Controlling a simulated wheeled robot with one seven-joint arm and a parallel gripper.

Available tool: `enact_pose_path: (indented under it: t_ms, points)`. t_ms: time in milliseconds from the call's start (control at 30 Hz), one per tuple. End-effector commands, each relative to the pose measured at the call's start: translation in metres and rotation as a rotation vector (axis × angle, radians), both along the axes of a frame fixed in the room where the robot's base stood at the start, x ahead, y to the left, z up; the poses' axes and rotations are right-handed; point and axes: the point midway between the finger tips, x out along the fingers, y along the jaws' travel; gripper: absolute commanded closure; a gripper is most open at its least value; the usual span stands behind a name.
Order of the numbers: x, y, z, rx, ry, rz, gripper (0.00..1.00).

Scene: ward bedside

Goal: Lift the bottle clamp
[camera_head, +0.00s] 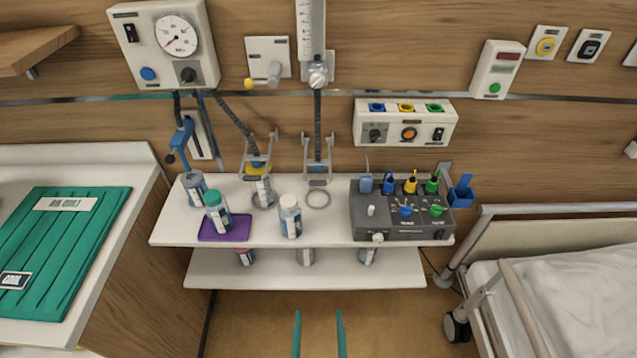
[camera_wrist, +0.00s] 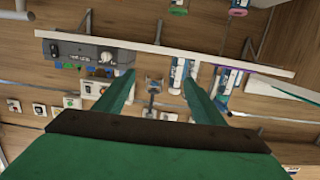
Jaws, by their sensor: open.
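Two grey metal bottle clamps show on the wall side of the upper shelf in the head view. The left clamp (camera_head: 258,150) has a yellow-banded bottle (camera_head: 264,188) below it. The right clamp (camera_head: 317,165) hangs under a dark hose above an empty ring (camera_head: 318,198). A blue clamp-like fitting (camera_head: 182,140) is further left, above another bottle (camera_head: 194,188). My gripper (camera_head: 318,313) has green fingers, apart and empty, in front of the shelves. In the upside-down wrist view, a grey clamp (camera_wrist: 154,84) appears between the spread fingertips (camera_wrist: 159,76), farther away.
A white bottle (camera_head: 290,216) and a green-capped bottle (camera_head: 217,214) on a purple mat (camera_head: 240,232) stand on the upper shelf (camera_head: 325,232). A grey control box (camera_head: 400,218) is at right. The lower shelf (camera_head: 300,275) holds several containers. A bed (camera_head: 560,290) stands right.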

Motion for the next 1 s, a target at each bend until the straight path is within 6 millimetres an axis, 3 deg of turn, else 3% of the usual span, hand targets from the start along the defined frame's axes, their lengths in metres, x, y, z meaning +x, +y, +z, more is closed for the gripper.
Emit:
enact_pose_path:
  t_ms: [33,200,500,733,1000]
  points:
    - [0.021,0.0,0.009,0.0,-0.022,0.0,0.37]
    - [0.079,-0.001,0.032,0.001,-0.056,-0.002,0.37]
    - [0.169,0.0,0.093,0.006,-0.112,-0.003,0.37]
    - [0.202,0.0,0.124,0.01,-0.132,-0.004,0.37]
    - [0.22,0.0,0.13,0.011,-0.134,-0.004,0.37]
